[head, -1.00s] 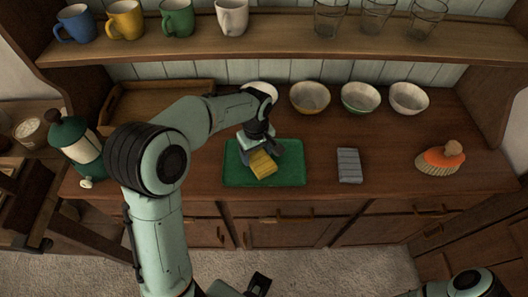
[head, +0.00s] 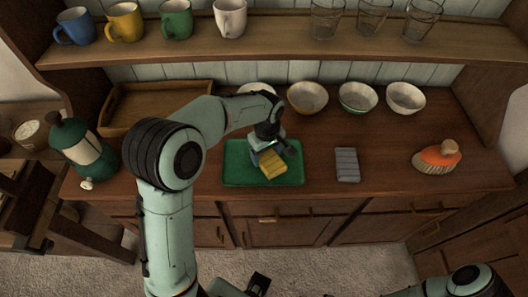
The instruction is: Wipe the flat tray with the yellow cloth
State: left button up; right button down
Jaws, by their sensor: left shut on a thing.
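The flat green tray (head: 236,176) lies on the wooden counter in the middle of the head view. My left gripper (head: 271,154) is over the tray and shut on the yellow cloth (head: 272,165). The cloth is folded into a small pad and is at the tray's surface, right of its middle; I cannot tell how firmly it touches. My left forearm hides part of the counter behind the tray. My right gripper is not in view; only part of my right arm shows at the bottom right.
A folded grey cloth (head: 347,165) lies right of the tray, and an orange brush (head: 437,157) lies farther right. Several bowls (head: 307,97) stand behind. Mugs and glasses fill the shelf (head: 285,50) above.

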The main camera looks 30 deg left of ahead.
aim_at(268, 154)
pick_arm(q)
jog(key=shift+s+d+f, duration=0.1)
jog(key=shift+d, duration=0.15)
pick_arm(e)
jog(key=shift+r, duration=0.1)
pick_arm(q)
jog(key=r+p, duration=0.1)
jog(key=r, duration=0.1)
jog(key=r+p, duration=0.1)
jog(key=r, duration=0.1)
jog(key=shift+w+a+r+p, duration=0.1)
jog(key=shift+w+r+p, duration=0.1)
jog(key=shift+p, duration=0.2)
jog(key=shift+r+p, duration=0.4)
jog(key=shift+r, duration=0.35)
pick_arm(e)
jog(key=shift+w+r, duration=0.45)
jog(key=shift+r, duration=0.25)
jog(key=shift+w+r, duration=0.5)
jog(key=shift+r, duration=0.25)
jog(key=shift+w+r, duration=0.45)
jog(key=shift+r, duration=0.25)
pick_arm(q)
jog(key=shift+s+r, duration=0.1)
jog(key=shift+r, duration=0.35)
jog(key=shift+r+p, duration=0.85)
jog(key=shift+r, duration=0.3)
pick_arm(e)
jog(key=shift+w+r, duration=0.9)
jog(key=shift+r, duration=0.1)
